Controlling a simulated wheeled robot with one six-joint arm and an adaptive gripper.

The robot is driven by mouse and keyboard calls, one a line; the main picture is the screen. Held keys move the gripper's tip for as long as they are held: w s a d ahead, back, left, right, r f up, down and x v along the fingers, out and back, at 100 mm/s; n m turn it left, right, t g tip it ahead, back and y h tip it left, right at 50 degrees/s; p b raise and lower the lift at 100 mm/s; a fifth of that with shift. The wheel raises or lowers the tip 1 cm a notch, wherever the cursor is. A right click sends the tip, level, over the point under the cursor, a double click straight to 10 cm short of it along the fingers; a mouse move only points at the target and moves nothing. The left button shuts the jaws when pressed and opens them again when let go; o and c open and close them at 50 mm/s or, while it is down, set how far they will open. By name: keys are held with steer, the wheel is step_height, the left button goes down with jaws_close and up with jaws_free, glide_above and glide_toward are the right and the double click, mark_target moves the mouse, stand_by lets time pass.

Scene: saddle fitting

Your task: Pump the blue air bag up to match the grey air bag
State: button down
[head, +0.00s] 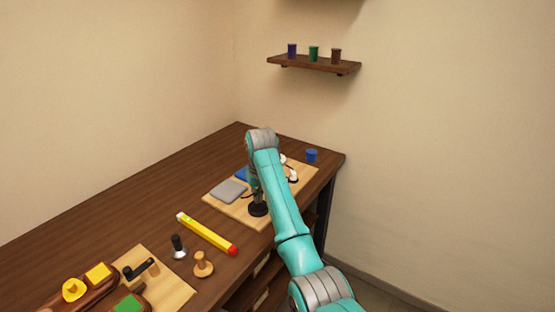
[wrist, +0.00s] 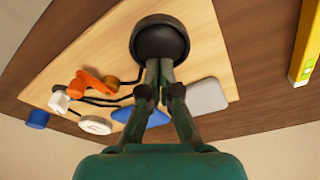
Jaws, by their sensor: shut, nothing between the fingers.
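The grey air bag (head: 228,190) lies flat on a light wooden board (head: 218,201); it also shows in the wrist view (wrist: 206,96). The blue air bag (head: 241,173) lies beyond it, partly behind my arm; in the wrist view (wrist: 142,123) my fingers cover part of it. A round black bulb-like piece (wrist: 160,40) stands on the board and shows in the head view (head: 258,209). My gripper (wrist: 160,66) is shut and empty, its fingertips at the edge of the black piece; I cannot tell whether they touch. An orange lever (wrist: 94,83) sits among black hoses.
A white round piece (wrist: 95,125) and a smaller white piece (wrist: 59,101) are on the board. A blue cup (head: 311,155) stands near the far right corner. A yellow level (head: 207,233) and wooden tools lie nearer me. A wall shelf (head: 313,65) holds three cups.

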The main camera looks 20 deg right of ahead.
steer(key=shift+w+v, duration=0.2)
steer(key=shift+v, duration=0.65)
steer(key=shift+w+v, duration=0.15)
steer(key=shift+v, duration=0.7)
steer(key=shift+r, duration=0.2)
steer(key=v, duration=0.2)
steer(key=w+v, duration=0.1)
steer(key=v, duration=0.1)
steer(key=shift+s+r, duration=0.1)
steer(key=shift+r, duration=0.35)
